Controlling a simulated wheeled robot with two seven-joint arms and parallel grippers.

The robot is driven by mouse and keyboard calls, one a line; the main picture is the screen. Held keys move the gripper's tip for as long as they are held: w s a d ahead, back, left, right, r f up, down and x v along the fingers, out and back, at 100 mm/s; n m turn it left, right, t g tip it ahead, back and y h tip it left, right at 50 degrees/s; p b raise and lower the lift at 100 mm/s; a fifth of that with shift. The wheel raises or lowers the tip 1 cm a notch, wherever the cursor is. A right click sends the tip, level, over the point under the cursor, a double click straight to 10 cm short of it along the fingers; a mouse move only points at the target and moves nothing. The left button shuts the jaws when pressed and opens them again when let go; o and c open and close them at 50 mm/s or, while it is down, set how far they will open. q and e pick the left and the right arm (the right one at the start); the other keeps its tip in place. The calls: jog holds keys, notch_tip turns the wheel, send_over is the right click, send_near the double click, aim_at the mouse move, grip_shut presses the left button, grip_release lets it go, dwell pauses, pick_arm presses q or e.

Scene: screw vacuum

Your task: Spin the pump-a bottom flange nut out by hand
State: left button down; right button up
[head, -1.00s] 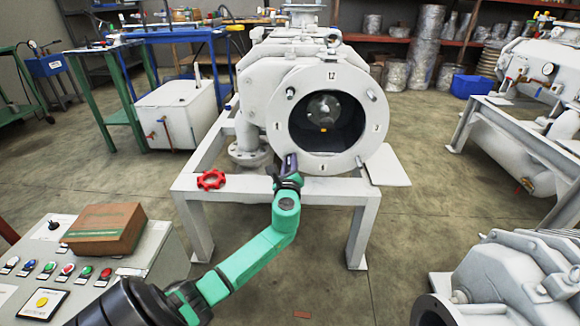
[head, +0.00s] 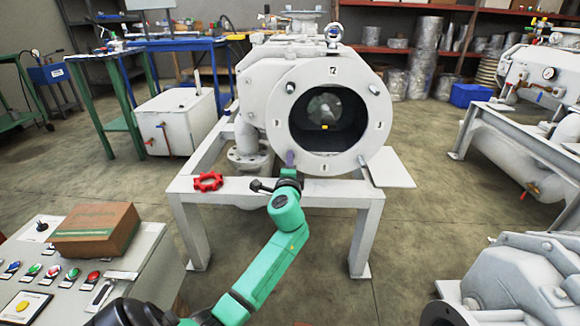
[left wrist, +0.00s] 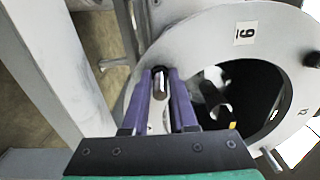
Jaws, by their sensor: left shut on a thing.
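The pump (head: 300,60) has a white round front flange (head: 340,163) with number labels and a dark open bore. Studs or nuts stick out around its face. My left gripper (head: 290,158) is at the flange's lower left, its purple fingers pointing at the face. In the left wrist view the two fingers (left wrist: 162,88) are closed on either side of a small metal flange nut (left wrist: 158,85) with a dark end. The fingers hide most of it, so I cannot tell how far it sits on its stud. My right gripper is not in view.
The pump stands on a white frame (head: 343,195) with a red handwheel (head: 208,181) on its front left. A control panel (head: 60,255) with a cardboard box (head: 95,230) is at lower left. Another pump (head: 530,270) is at lower right. Open floor (head: 440,215) lies right of the frame.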

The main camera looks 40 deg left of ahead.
pick_arm(q)
jog(key=n+b, duration=0.1)
jog(key=n, duration=0.2)
jog(key=shift+n+b, duration=0.3)
jog(key=shift+n, duration=0.1)
jog(key=n+b, duration=0.1)
jog(key=n, duration=0.2)
jog(key=shift+n, duration=0.3)
jog(key=shift+n+b, duration=0.4)
jog(key=shift+n, duration=0.5)
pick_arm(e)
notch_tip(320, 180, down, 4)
pick_arm(q)
jog(key=n+b, duration=0.1)
jog(key=n, duration=0.4)
jog(key=shift+r, duration=0.1)
jog(key=shift+n, duration=1.9)
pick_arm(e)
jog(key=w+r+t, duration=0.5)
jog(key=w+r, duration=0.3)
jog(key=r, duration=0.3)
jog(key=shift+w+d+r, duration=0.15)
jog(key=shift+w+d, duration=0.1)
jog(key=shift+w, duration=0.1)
